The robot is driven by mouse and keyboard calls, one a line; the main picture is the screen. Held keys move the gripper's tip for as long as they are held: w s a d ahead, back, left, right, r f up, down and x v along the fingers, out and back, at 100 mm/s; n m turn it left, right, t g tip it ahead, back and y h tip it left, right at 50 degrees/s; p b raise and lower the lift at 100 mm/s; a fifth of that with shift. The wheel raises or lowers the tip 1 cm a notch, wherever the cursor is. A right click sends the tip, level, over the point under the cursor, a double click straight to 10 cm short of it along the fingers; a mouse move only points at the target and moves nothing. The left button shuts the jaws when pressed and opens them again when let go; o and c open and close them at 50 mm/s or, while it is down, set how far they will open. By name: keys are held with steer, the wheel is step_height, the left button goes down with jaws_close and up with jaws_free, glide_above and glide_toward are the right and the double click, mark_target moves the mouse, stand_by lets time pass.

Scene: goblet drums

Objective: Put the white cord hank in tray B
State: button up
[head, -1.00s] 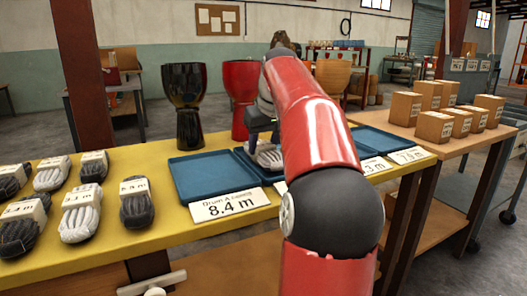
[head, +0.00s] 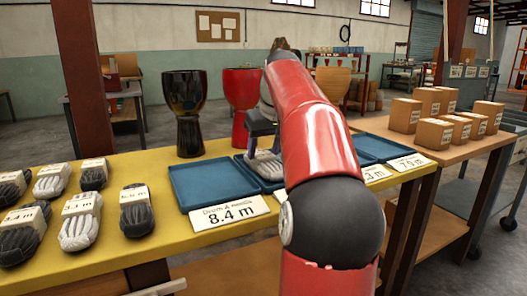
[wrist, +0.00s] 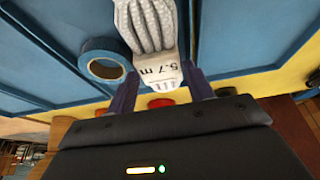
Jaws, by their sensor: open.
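A white cord hank (head: 265,168) with a paper band lies in the middle blue tray (head: 266,184), just right of the tray with the 8.4 m card. In the wrist view the hank (wrist: 152,22) shows a band reading 5.7 m. My gripper (head: 262,138) is over the hank, fingers pointing down. In the wrist view my gripper's (wrist: 161,88) two dark fingers stand on either side of the banded end, open. My arm hides part of the middle tray and its card, so I cannot read a tray B marking.
Tray A (head: 181,206), blue and empty, stands left, with its 8.4 m card (head: 230,213) in front. Several grey and white hanks (head: 80,220) lie at left. A black drum (head: 188,110) and red drum (head: 240,100) stand behind. A blue ring (wrist: 105,64) lies beside the hank.

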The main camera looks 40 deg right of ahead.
steer(key=p+v, duration=0.3)
steer(key=v, duration=0.7)
steer(key=shift+r, duration=0.15)
steer(key=shift+s, duration=0.1)
